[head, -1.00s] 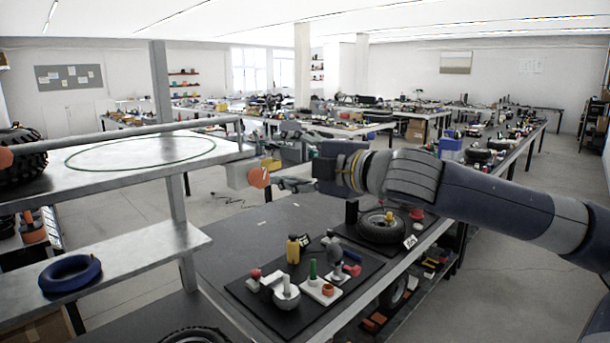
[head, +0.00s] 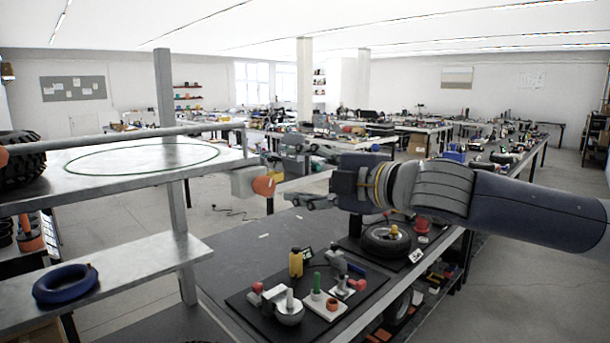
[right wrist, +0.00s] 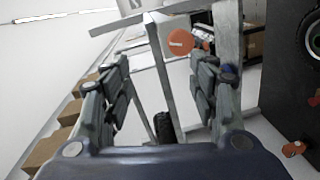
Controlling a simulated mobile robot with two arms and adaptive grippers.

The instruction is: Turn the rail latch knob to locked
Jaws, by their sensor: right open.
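The rail latch knob is an orange disc (head: 264,186) on a grey block at the right end of the metal rail, by the upper shelf's corner. It also shows in the right wrist view (right wrist: 179,42), beyond the fingers and above the middle. I cannot tell its turn position. My right gripper (head: 298,175) is just right of the knob, apart from it, with its fingers pointing left. In the right wrist view its two fingers (right wrist: 160,75) are spread wide with nothing between them. My left gripper is not in view.
The metal rail (head: 110,138) runs along the upper shelf (head: 85,178). A lower shelf holds a blue ring (head: 65,284). Below the gripper, a dark workbench (head: 235,262) carries a mat with small parts and a wheel (head: 387,238). Open air surrounds the gripper.

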